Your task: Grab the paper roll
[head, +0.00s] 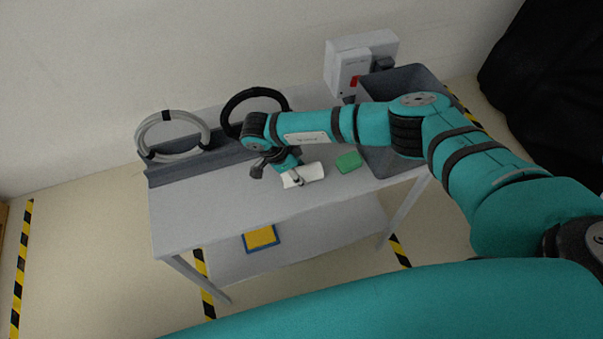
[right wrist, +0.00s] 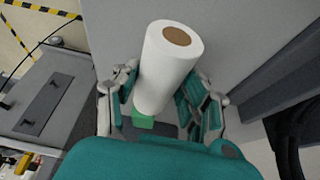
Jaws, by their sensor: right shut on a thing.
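The paper roll (head: 312,172) is white and is on or just above the grey table in the head view; I cannot tell whether it touches the top. In the right wrist view the paper roll (right wrist: 168,68) shows its brown core end, tilted toward the upper right. My right gripper (head: 291,179) has come to it from the left side of the roll. In the right wrist view my right gripper (right wrist: 163,92) has its fingers on both sides of the roll, shut on it. My left gripper is not in view.
A green block (head: 348,162) lies right of the roll. A grey bin (head: 409,77) stands at the table's right end, by a wall box (head: 350,72). A grey coil (head: 172,115) and a black coil (head: 240,98) are at the back. The table's (head: 205,210) front left is clear.

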